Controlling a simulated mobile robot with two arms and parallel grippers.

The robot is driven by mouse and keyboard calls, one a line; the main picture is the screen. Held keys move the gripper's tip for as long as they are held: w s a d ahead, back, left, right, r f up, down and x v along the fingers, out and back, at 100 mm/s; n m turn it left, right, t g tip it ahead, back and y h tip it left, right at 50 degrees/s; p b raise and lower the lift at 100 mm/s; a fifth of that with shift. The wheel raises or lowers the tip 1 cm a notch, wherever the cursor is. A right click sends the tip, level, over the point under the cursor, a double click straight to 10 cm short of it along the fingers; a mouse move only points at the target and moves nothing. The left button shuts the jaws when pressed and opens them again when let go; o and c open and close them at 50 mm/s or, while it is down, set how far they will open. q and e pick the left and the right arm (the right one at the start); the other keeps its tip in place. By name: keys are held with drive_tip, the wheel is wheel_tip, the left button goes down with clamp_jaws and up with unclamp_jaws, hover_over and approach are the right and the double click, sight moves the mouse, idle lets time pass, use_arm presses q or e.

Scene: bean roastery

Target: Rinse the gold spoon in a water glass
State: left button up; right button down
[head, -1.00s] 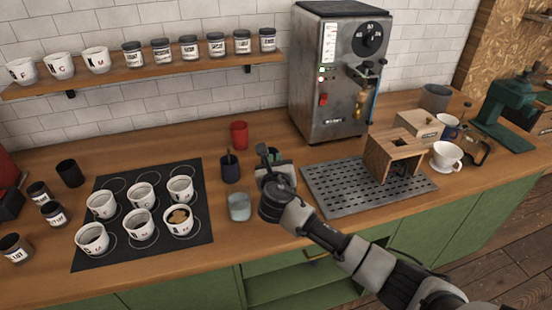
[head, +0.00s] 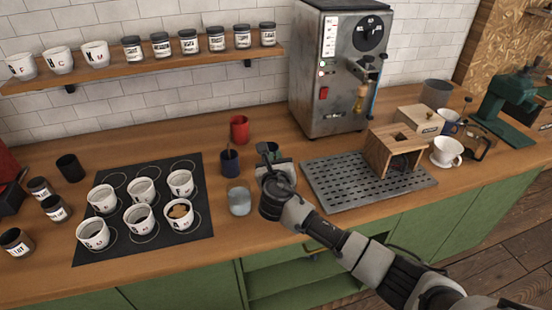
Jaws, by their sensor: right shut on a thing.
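My right gripper (head: 268,152) is over the counter, just right of the dark blue cup. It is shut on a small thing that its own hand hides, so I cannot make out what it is. A clear water glass (head: 239,202) stands below and left of the gripper, near the counter's front, apart from it. A dark thin handle (head: 228,151) sticks up from the dark blue cup (head: 230,165). I cannot clearly see the gold spoon. My left gripper is not in view.
Several white cups (head: 94,234) stand on a black mat (head: 203,233) at left; one holds something brown. A red cup (head: 239,129) stands behind the blue one. The metal drip grate (head: 345,200) and wooden stand (head: 382,158) are at right, below the roaster (head: 325,110).

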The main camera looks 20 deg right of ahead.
idle(0.4)
drive_tip(key=shift+f, duration=0.35)
drive_tip(key=shift+r, duration=0.1)
drive_tip(key=shift+r+p, duration=0.35)
drive_tip(key=shift+p, duration=0.35)
drive_tip(key=shift+f, duration=0.1)
drive_tip(key=shift+f, duration=0.35)
